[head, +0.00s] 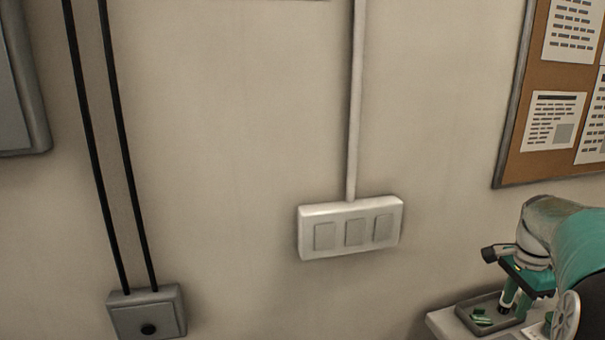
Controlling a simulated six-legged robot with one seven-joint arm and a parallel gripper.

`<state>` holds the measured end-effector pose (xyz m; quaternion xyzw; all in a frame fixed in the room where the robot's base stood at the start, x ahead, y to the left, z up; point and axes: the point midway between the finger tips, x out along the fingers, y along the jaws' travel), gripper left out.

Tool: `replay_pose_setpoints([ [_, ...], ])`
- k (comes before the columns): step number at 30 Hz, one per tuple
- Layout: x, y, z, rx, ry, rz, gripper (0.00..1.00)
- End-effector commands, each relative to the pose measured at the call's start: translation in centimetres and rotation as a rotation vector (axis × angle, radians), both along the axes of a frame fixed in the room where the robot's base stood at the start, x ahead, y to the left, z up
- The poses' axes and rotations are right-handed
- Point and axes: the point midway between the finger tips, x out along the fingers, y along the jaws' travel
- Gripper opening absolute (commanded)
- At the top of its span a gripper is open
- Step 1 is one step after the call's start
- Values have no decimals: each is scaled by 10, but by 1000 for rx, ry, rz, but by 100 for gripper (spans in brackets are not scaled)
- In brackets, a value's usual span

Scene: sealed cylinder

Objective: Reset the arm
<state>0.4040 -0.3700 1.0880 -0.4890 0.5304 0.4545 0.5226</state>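At the lower right edge is a rounded teal and pale shape with a light disc, cut off by the frame.
A wall fills the view, with a white three-switch panel (350,229), a grey cable box (147,313) and a cork board (535,85).

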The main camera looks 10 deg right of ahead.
Motion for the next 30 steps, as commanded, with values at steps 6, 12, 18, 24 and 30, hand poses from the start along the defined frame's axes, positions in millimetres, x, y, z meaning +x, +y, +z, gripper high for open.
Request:
replay_pose_setpoints([
  [6,10,62,21,-52,-26,211,29],
  [12,5,148,42,-125,-68,519,29],
  [18,-22,239,52,-211,-130,889,29],
  [24,-65,313,46,-298,-210,1251,29],
  [30,-104,359,29,-373,-287,1544,29],
])
